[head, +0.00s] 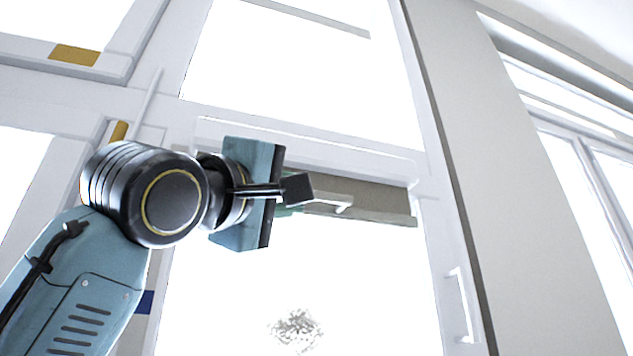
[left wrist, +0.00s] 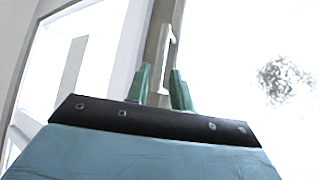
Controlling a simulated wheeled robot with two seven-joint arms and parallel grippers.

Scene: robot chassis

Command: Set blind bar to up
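The blind bar (head: 372,199) is a grey-beige rail hanging across the upper part of the middle window, below a white frame bar. A small white handle (head: 344,207) sticks out from it. My left gripper (head: 291,209) is at the left part of the bar, partly hidden behind its own wrist parts. In the left wrist view its two green fingers (left wrist: 160,78) are apart, with the bar (left wrist: 157,62) and its white handle (left wrist: 168,58) showing between them. I cannot tell whether the fingers touch either. My right gripper is not in view.
White window frames (head: 305,125) surround the bright panes. A window handle (head: 462,303) is on the frame at lower right, and a wide beige pillar (head: 500,180) stands right of it.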

